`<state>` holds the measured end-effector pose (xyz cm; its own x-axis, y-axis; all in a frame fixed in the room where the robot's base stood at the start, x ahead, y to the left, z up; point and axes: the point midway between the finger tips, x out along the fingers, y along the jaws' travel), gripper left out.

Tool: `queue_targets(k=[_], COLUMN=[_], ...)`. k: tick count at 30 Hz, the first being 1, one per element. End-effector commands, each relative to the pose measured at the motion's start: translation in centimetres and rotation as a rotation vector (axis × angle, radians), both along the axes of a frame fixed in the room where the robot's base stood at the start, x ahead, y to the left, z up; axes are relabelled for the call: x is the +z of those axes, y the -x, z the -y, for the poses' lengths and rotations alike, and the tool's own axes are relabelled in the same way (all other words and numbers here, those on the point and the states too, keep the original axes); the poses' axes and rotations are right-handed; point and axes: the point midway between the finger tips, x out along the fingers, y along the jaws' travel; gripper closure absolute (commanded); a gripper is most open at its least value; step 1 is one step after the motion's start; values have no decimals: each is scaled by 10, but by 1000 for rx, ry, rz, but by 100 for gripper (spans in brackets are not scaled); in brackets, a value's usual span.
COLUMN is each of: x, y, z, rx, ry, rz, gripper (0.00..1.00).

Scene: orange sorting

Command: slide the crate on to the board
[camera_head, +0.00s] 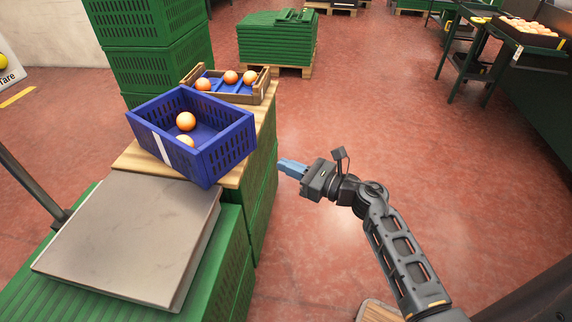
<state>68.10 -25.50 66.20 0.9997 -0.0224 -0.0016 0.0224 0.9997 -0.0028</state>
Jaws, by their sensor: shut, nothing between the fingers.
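A wooden tray (268,88) with several oranges is behind the crate. The grey plate (130,235) lies in front on green crates (230,262). Tall green crates (160,66) stand behind left. Open red floor (430,150) lies to the right.

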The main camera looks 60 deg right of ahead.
Motion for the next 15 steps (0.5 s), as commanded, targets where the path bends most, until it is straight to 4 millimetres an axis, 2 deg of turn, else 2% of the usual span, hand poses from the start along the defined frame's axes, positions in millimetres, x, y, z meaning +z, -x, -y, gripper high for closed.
queue_targets(k=[9,15], x=[0,1], y=[-64,-95], z=[1,1], rx=[2,2], ry=[-1,-2], rz=[3,3], gripper=[100,100])
